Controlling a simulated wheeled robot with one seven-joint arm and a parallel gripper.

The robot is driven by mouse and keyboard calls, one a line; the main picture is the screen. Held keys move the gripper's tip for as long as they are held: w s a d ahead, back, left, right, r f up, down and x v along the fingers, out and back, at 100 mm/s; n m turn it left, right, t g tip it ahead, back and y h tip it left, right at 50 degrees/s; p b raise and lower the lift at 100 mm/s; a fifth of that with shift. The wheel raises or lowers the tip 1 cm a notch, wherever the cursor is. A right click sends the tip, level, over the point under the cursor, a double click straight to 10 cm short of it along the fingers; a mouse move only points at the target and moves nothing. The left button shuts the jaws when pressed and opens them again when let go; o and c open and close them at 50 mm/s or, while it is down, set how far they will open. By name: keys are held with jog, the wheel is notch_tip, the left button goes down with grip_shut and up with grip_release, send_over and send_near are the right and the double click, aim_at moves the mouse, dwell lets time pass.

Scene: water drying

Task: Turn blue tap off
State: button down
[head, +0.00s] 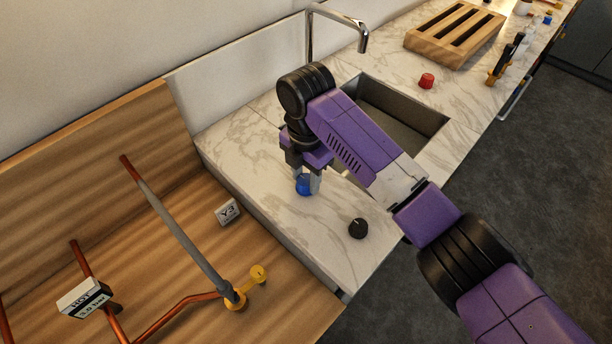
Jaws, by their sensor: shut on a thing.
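The blue tap (303,186) is a small blue knob on the marble counter, left of the sink. My gripper (307,181) points down over it and is shut on it. The gripper's fingers stand at the knob's sides and hide part of it. The knob's turn angle cannot be told. A chrome faucet (338,18) arches over the sink (430,119) at the back. I cannot make out any water stream from its spout.
A black knob (358,228) and a red knob (426,81) stand on the counter (262,150). A wooden rack (425,47) is at the back right.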

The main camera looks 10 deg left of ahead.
aim_at(306, 180)
jog(key=c, duration=0.9)
grip_release()
jog(key=shift+o, duration=0.2)
jog(key=shift+r+b, duration=0.7)
jog(key=shift+r, duration=3.25)
